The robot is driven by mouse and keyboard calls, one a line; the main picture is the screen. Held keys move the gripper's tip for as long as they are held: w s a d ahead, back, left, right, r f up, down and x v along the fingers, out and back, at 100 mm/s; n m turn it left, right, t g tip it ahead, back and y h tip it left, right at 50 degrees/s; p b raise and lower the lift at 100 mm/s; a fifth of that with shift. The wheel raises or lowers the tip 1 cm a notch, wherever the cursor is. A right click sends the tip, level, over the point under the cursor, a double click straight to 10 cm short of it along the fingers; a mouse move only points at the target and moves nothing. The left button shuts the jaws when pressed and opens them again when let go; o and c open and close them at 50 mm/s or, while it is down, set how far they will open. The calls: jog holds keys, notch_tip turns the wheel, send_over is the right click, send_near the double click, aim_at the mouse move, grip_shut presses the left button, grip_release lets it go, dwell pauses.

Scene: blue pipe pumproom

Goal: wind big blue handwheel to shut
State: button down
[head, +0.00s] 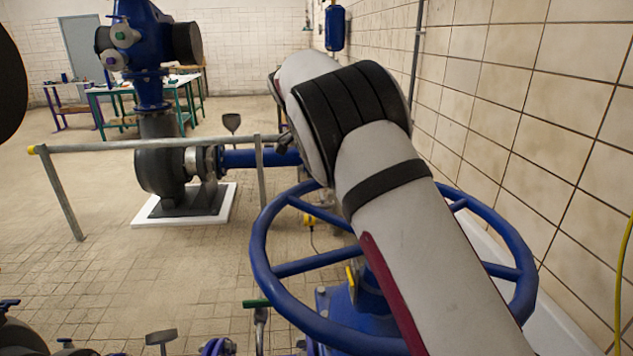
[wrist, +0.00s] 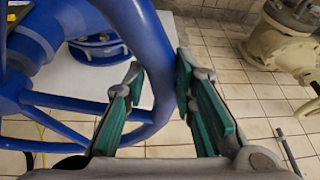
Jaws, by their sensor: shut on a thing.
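The big blue handwheel (head: 258,245) lies roughly level at the lower right of the head view, with several spokes running to its hub. My arm crosses in front of it and hides part of the rim and hub. In the wrist view the wheel's thick blue rim (wrist: 158,45) runs down between the green-padded fingers of my gripper (wrist: 160,72). One finger is on each side of the rim, and my gripper is shut on it. My gripper cannot be seen in the head view.
A tiled wall (head: 560,130) stands close on the right of the wheel. A grey rail (head: 150,144) runs behind it to the left, before a pump (head: 160,165) on a white plinth. Small valve handles show low in front. Open tiled floor lies left.

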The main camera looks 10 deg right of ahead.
jog(key=shift+w+d, duration=0.2)
jog(key=shift+d, duration=0.1)
jog(key=c, duration=1.3)
grip_release()
jog(key=shift+c, duration=0.2)
jog(key=shift+r, duration=0.1)
jog(key=v, duration=1.1)
jog(key=shift+r, duration=0.35)
jog(key=shift+s+a, duration=0.1)
jog(key=shift+a, duration=0.1)
